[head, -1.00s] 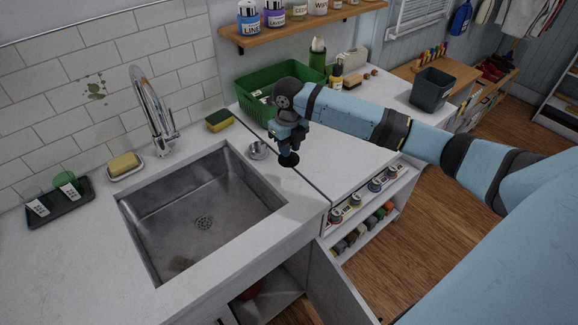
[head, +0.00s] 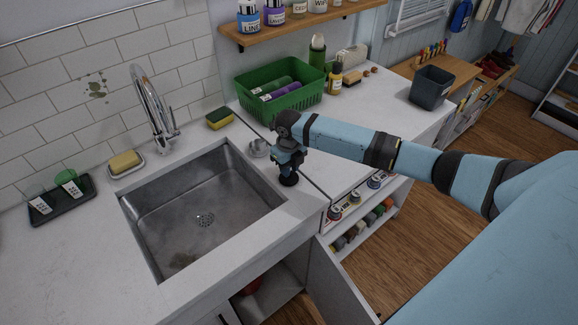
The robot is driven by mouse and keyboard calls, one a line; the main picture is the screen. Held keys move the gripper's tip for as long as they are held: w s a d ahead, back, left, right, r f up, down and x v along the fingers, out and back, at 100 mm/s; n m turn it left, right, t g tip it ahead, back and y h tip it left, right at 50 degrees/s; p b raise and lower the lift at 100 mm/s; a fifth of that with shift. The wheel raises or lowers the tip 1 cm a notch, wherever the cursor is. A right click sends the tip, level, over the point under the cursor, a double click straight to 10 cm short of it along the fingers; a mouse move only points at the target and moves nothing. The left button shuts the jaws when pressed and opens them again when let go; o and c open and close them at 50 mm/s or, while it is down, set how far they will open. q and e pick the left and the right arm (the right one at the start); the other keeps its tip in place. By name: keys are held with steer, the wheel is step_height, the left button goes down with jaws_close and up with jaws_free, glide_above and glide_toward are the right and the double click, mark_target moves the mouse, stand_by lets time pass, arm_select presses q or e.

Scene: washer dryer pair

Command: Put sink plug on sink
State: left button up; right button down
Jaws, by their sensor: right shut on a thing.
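The sink (head: 205,175) is a grey metal basin set in the white counter, with a round drain (head: 205,220) in its floor. My right gripper (head: 288,172) is over the counter just right of the sink's right rim. It points down and is shut on the sink plug (head: 289,181), a small black round piece under the fingertips. I cannot tell whether the plug touches the counter. My left gripper is not in view.
A chrome faucet (head: 154,108) stands behind the sink. A small metal strainer (head: 258,148) and a yellow-green sponge (head: 219,118) lie near the gripper. A green basket (head: 278,92) stands behind my arm. A cabinet door (head: 335,285) hangs open below the counter.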

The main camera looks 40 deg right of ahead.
steer(key=c, duration=1)
jaws_free()
steer(key=shift+f, duration=0.1)
steer(key=shift+o, duration=0.2)
step_height(320, 180, up, 12)
steer(key=b, duration=0.1)
steer(key=shift+r, duration=0.2)
steer(key=shift+f, duration=0.1)
